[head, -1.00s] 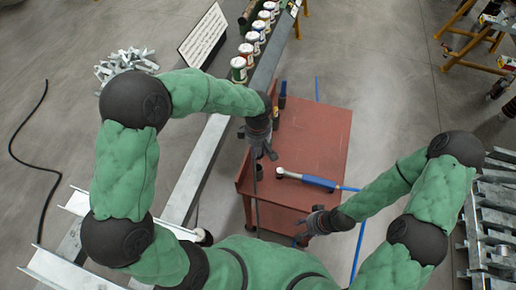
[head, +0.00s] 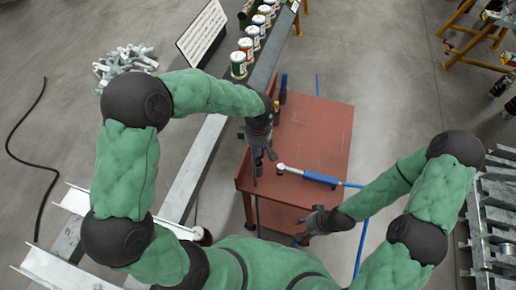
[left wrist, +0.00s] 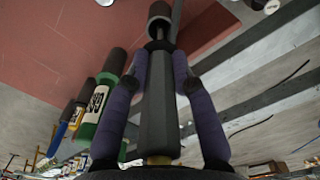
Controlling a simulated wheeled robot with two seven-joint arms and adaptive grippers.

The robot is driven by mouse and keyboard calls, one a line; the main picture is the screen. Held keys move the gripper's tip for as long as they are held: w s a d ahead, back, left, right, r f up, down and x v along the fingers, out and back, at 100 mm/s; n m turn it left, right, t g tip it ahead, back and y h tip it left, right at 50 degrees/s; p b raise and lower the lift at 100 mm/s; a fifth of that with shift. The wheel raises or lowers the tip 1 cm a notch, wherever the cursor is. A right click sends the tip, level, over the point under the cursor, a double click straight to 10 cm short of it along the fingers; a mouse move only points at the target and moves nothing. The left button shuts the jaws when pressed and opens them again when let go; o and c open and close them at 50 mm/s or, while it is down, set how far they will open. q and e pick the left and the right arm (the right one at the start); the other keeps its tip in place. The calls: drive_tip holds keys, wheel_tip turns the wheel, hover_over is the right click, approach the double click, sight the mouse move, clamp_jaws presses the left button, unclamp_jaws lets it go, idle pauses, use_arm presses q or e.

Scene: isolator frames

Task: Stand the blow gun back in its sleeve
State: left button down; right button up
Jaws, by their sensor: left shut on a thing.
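My left gripper (head: 258,163) is shut on the blow gun at the left edge of the red table. In the left wrist view the blow gun (left wrist: 158,112) is a dark grey body between the fingers, with a thin neck pointing away. A short black cylinder (left wrist: 160,14), apparently the sleeve, is at the neck's far end. I cannot tell whether the neck is inside it. In the head view the gripper hides most of this. My right gripper (head: 310,224) looks open and empty by the table's near right corner.
A blue-handled tool (head: 318,177) lies on the red table (head: 325,125). A green bottle (left wrist: 107,105), a yellow one (left wrist: 78,108) and a blue-handled item (left wrist: 60,130) stand along the table edge. Paint cans (head: 246,47) line a grey beam. The table's far right is clear.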

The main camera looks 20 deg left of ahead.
sight(258, 164)
use_arm(q)
drive_tip(key=shift+f+b, duration=2.95)
drive_tip(key=shift+f, duration=0.45)
drive_tip(key=c, duration=1)
unclamp_jaws()
drive_tip(key=shift+o, duration=0.2)
drive_tip(key=shift+r, duration=0.1)
wheel_tip(258, 164, up, 12)
drive_tip(key=shift+f, duration=0.1)
